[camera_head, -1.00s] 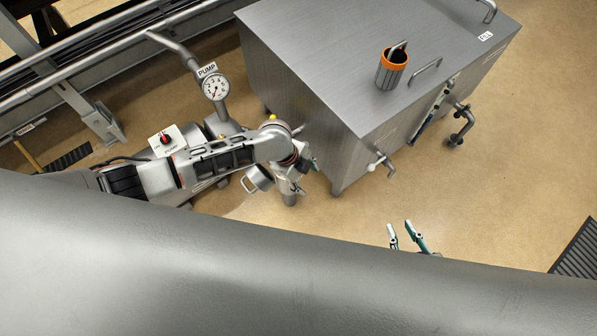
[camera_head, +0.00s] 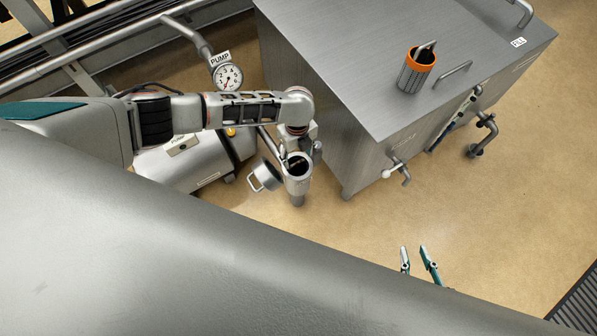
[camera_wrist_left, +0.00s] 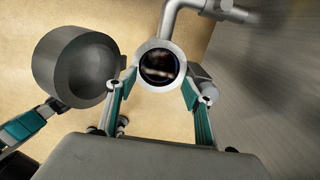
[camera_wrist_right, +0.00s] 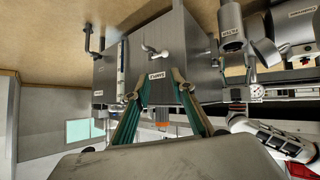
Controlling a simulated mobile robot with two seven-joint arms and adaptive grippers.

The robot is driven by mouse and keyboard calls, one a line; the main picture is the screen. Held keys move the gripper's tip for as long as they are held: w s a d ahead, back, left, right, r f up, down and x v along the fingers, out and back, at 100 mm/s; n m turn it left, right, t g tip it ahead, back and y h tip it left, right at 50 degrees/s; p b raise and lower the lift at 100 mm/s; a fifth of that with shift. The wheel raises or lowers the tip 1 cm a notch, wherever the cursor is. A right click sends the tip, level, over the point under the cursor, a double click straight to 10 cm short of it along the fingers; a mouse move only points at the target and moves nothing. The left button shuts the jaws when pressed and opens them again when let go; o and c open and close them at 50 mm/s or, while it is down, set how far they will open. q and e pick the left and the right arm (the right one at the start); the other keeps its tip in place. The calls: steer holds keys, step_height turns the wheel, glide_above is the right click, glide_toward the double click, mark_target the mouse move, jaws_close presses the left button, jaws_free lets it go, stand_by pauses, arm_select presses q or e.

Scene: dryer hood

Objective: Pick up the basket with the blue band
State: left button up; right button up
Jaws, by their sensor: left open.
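I see no blue band for certain. A grey mesh basket with an orange band (camera_head: 416,72) and a handle stands on the steel cabinet. An open upright round housing (camera_head: 298,168) is below my left gripper (camera_head: 296,150), its lid (camera_head: 265,176) swung aside to the left. In the left wrist view the housing mouth (camera_wrist_left: 159,66) lies between the open fingertips of my left gripper (camera_wrist_left: 161,82); its inside is dark with a brownish glint, and I cannot tell what it holds. My right gripper (camera_head: 415,256) is open and empty, low in front; it also shows in the right wrist view (camera_wrist_right: 160,76).
The steel cabinet (camera_head: 350,60) stands right of the housing, with a front valve (camera_head: 397,170) and pipe fittings. A pump gauge (camera_head: 228,76) and pipes are behind my left arm. Floor is clear at the right, with a dark grate (camera_head: 578,305) at the edge.

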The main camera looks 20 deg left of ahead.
mark_target(297, 162)
arm_select(q)
step_height(297, 162, down, 3)
steer(key=shift+s+f+b, duration=0.1)
steer(key=shift+f+b, duration=0.1)
steer(key=shift+b, duration=0.25)
steer(key=shift+r, duration=0.2)
steer(key=c, duration=1.2)
